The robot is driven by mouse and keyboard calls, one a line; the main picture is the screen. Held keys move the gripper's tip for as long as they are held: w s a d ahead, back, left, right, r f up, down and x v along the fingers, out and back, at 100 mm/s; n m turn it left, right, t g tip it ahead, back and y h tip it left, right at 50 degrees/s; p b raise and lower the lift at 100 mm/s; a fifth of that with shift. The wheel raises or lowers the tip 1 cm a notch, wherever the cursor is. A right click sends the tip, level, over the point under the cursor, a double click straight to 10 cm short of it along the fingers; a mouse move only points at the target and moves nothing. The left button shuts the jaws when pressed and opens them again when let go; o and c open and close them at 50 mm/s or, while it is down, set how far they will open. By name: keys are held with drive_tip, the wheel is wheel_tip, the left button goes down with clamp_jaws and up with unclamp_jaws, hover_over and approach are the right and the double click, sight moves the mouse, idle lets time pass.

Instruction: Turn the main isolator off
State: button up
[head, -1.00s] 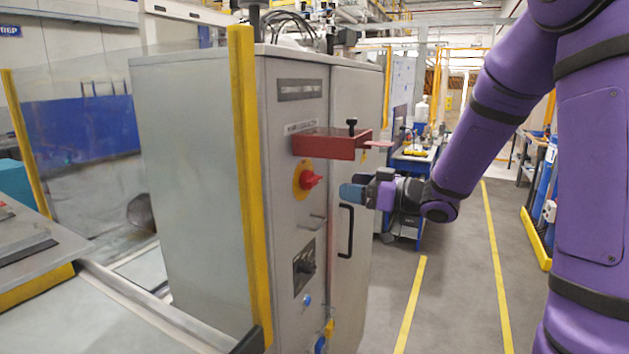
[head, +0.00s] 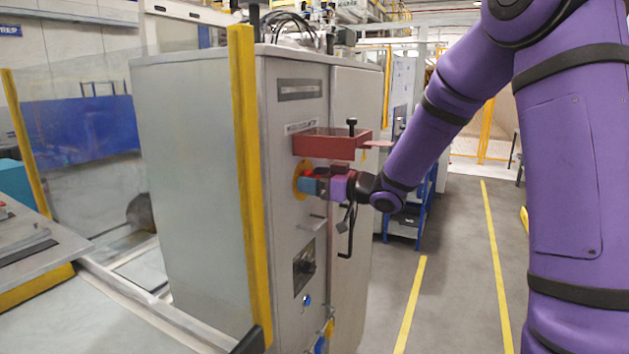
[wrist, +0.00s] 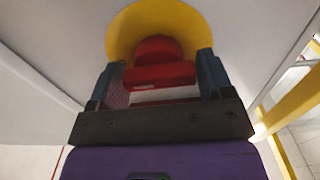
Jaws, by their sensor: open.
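The main isolator is a red rotary handle (head: 308,175) on a round yellow plate (head: 299,181), on the front of a grey cabinet (head: 200,180). My gripper (head: 314,186) is right at the handle in the head view and hides part of it. In the wrist view the red handle (wrist: 160,76) lies between my two blue fingers, with the yellow plate (wrist: 118,33) behind it. My gripper (wrist: 160,82) is open, with a finger on each side of the handle. Whether either finger touches it I cannot tell.
A red box-shaped bracket (head: 325,143) with a black knob juts out just above the handle. A yellow post (head: 245,180) stands at left. The floor at right is clear.

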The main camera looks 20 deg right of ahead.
drive_tip(key=c, duration=0.6)
drive_tip(key=shift+n, duration=0.3)
drive_tip(key=n, duration=0.3)
drive_tip(key=shift+a+n, duration=0.1)
drive_tip(key=shift+n, duration=0.3)
drive_tip(key=n, duration=0.4)
drive_tip(key=shift+s+f, duration=0.1)
drive_tip(key=n, duration=0.5)
drive_tip(key=shift+f, duration=0.1)
drive_tip(key=n, duration=0.4)
drive_tip(key=shift+f, duration=0.1)
drive_tip(key=shift+s+n, duration=0.1)
drive_tip(key=shift+n, duration=0.2)
